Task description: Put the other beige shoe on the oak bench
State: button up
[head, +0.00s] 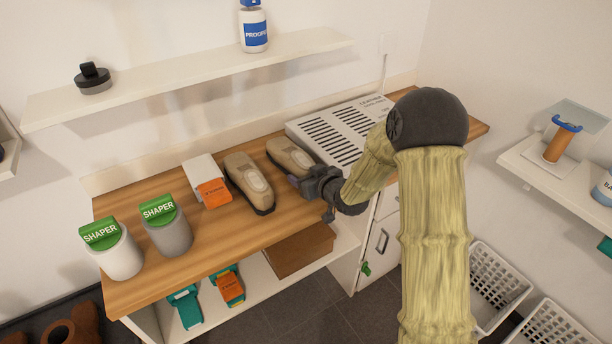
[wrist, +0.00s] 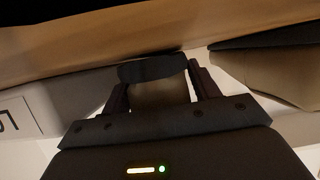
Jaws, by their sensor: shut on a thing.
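Two beige shoes are at the oak bench (head: 120,292). One beige shoe (head: 249,183) stands on the bench top with its dark sole down. The other beige shoe (head: 286,156) is just right of it, and my gripper (head: 312,184) is shut on its near end. That shoe is at or very close to the bench top; I cannot tell whether it touches. In the wrist view the held shoe (wrist: 160,93) shows between the fingers of my gripper (wrist: 158,80). The first shoe also shows at the right of the wrist view (wrist: 270,72).
A grey slotted box (head: 335,135) stands right behind the held shoe. A white and orange packet (head: 206,182) and two green-topped shaper pots (head: 113,250) are on the bench to the left. A wall shelf (head: 180,80) runs above. A brown box (head: 300,250) sits below.

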jog(key=o, duration=1.2)
jog(key=v, duration=1.2)
jog(key=shift+p, duration=0.3)
jog(key=s+d+m+g+h, duration=0.4)
jog(key=s+d+h, duration=0.25)
jog(key=d, duration=0.25)
jog(key=s+m+g, duration=0.1)
jog(key=s, duration=0.3)
jog(key=s+d+m+g, duration=0.1)
jog(key=s+g, duration=0.1)
jog(key=s, duration=0.2)
jog(key=s+d+g+h, duration=0.1)
jog(key=s, duration=0.4)
jog(key=shift+d+f+m+g, duration=0.1)
jog(key=shift+d+m+g, duration=0.05)
jog(key=shift+m+g, duration=0.2)
